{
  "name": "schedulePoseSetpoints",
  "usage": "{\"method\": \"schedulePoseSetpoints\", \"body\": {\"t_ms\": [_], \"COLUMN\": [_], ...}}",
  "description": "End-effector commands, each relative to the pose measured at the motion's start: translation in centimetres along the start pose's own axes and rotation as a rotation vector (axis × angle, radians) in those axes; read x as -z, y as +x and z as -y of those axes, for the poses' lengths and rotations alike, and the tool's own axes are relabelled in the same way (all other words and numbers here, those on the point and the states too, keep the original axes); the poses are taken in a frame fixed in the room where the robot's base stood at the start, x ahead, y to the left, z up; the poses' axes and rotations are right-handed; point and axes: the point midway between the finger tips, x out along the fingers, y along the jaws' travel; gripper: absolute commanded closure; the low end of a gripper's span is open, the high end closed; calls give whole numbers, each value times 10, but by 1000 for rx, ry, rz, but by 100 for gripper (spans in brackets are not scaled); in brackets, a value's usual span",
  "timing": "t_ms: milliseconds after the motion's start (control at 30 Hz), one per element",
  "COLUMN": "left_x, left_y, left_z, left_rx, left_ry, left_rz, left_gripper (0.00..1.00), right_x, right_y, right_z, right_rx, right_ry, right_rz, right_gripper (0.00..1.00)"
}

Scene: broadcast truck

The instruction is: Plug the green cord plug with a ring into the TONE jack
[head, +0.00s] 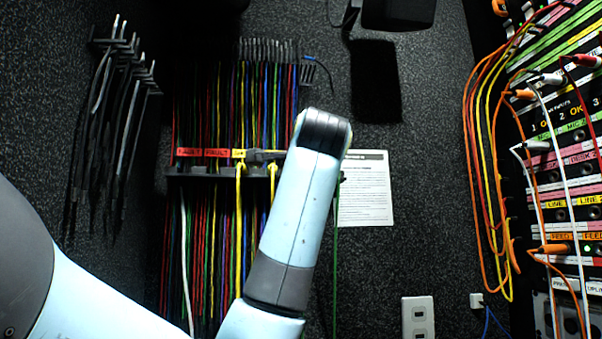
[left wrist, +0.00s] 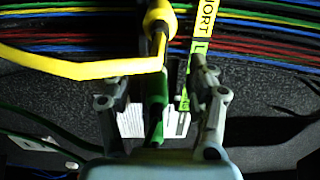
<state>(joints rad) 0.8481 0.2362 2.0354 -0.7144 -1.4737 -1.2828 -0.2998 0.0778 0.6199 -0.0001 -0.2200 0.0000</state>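In the left wrist view a green plug (left wrist: 157,98) stands between the two fingers of my left gripper (left wrist: 158,80). The fingers are spread, with a gap on both sides of it. A yellow plug and cord (left wrist: 158,18) lie just beyond and partly cover the green one. I cannot make out a ring. In the head view my left gripper (head: 264,155) is small and dark at the cord rack, mostly behind my wrist. A green cord (head: 336,250) hangs right of my arm. I cannot read a TONE label on the jack panel (head: 565,210). My right gripper is out of view.
The cord rack (head: 210,170) holds many coloured cords. A paper sheet (head: 365,190) and a wall outlet (head: 418,317) are between rack and panel. Black leads (head: 120,80) hang at left.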

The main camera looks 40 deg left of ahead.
Motion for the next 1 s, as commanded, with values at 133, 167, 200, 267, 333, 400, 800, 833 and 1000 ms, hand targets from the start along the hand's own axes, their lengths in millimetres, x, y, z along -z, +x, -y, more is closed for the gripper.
{"method": "schedulePoseSetpoints", "body": {"t_ms": [133,167,200,267,333,400,800,833,1000], "left_x": [0,0,0,0,0,1,2,3,2], "left_y": [0,0,0,0,0,-1,-67,-73,-100], "left_z": [-1,-2,-2,-2,-2,-2,-3,-3,-2], "left_rx": [-3,-3,-4,-4,-5,-5,-8,-8,-7], "left_ry": [1,1,1,1,2,1,-6,-5,-3], "left_rz": [0,0,0,0,0,-1,-7,-8,-6], "left_gripper": [23,23,23,23,23,23,23,23,23], "right_x": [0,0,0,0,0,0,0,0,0], "right_y": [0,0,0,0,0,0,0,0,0], "right_z": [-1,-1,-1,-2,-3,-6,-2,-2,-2], "right_rx": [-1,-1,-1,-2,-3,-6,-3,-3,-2], "right_ry": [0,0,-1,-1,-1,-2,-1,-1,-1], "right_rz": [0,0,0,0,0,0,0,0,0], "right_gripper": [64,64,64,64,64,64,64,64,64]}}
